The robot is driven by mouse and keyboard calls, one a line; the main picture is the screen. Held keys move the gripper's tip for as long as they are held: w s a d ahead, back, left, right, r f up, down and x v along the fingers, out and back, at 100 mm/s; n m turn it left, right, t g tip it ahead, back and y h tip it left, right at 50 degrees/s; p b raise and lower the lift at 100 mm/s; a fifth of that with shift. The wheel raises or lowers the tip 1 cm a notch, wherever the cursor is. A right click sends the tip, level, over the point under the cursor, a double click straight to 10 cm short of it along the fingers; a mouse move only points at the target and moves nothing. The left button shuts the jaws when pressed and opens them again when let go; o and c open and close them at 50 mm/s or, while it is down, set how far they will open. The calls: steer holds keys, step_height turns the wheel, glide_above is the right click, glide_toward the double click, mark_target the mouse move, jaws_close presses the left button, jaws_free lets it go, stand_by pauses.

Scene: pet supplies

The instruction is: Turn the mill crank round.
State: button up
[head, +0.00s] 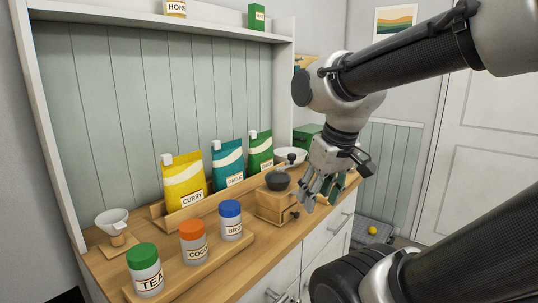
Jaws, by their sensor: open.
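The mill has a wooden box body (270,207) and a dark round top (278,181), and it stands on the counter. A small dark knob (291,157) shows just above the dark top, in front of a white bowl; it looks like the crank's handle, but the crank arm is hard to make out. Another small dark knob is low on the box front. My gripper (320,190) is open and empty, close to the right of the mill, fingers pointing down. I cannot tell whether it touches the mill.
Curry (184,186), garlic (228,164) and green (260,151) pouches stand in a wooden rack. Lidded jars (146,270) stand on a front tray. A white funnel (112,220) is at the left. A white bowl (290,153) is behind the mill. A yellow ball (373,230) lies on the floor.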

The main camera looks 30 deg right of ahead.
steer(key=w+d+r+g, duration=0.1)
steer(key=w+d, duration=0.2)
steer(key=w, duration=0.6)
steer(key=w+d+r+g, duration=0.1)
steer(key=w+d, duration=0.3)
steer(key=w, duration=0.5)
steer(key=w+d+r+n+g, duration=0.1)
steer(key=w+d, duration=0.3)
steer(key=w, duration=0.4)
steer(key=shift+w+d+r, duration=0.15)
steer(key=shift+w+r, duration=0.25)
steer(key=shift+r, duration=0.25)
steer(key=r, duration=0.1)
steer(key=w+r, duration=0.1)
steer(key=r, duration=0.1)
steer(key=shift+d+n, duration=0.1)
steer(key=shift+n, duration=0.3)
steer(key=shift+s+r+n+g, duration=0.2)
steer(key=shift+s+n+g, duration=0.1)
steer(key=shift+s+n, duration=0.15)
step_height(320, 180, down, 8)
steer(key=shift+r, duration=0.1)
jaws_close()
